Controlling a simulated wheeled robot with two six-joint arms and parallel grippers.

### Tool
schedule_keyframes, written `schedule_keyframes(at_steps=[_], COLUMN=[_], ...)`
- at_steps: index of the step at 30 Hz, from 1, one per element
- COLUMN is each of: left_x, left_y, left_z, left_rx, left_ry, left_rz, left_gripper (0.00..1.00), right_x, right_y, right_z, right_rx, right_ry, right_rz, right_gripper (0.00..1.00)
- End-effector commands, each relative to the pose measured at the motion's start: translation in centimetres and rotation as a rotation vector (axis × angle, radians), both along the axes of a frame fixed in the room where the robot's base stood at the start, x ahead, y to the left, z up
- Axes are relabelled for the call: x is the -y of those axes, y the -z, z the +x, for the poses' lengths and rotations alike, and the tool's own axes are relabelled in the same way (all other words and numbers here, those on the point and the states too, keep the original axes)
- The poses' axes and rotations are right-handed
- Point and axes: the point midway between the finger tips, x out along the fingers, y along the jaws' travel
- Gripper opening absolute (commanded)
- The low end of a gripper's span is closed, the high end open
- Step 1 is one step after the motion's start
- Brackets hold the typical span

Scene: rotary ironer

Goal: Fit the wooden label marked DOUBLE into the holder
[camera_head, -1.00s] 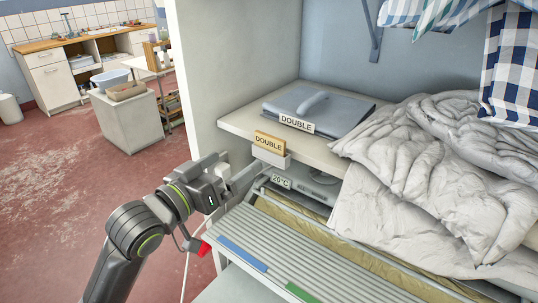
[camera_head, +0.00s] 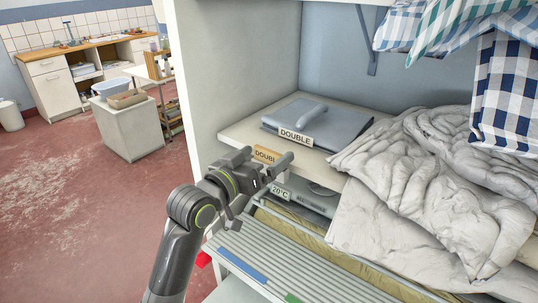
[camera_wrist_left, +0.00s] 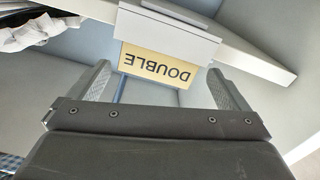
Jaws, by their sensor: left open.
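The wooden label marked DOUBLE (camera_head: 266,154) stands at the front edge of the shelf, partly hidden behind my left gripper in the head view. In the left wrist view the label (camera_wrist_left: 158,64) appears upside down, seated against the white holder (camera_wrist_left: 168,32). My left gripper (camera_head: 268,164) is open in front of the label. In the wrist view its two fingers (camera_wrist_left: 160,88) stand on either side of the label, apart from it, with nothing between the tips. My right gripper is out of view.
A grey folded item with a white DOUBLE tag (camera_head: 296,136) lies on the shelf (camera_head: 235,130). Crumpled pale bedding (camera_head: 420,190) fills the right side. Below are a 20°C tag (camera_head: 280,192) and a slatted surface (camera_head: 290,258). Open floor lies left.

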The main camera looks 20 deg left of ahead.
Motion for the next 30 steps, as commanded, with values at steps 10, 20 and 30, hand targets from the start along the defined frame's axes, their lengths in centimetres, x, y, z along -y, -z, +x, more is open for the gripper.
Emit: schedule_keyframes(at_steps=[10,20,30], left_x=[0.0,0.0,-0.1], left_y=[0.0,0.1,-1.2], left_z=[0.0,0.0,0.1], left_rx=[0.0,-0.002,0.002], left_ry=[0.0,-0.001,-0.002], left_rz=[0.0,0.001,0.004], left_gripper=[0.81,0.43,0.42], right_x=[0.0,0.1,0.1], right_y=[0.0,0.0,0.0], right_z=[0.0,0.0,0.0], right_rx=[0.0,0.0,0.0], right_ry=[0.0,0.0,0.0], right_rz=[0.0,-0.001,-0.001], right_gripper=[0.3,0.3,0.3])
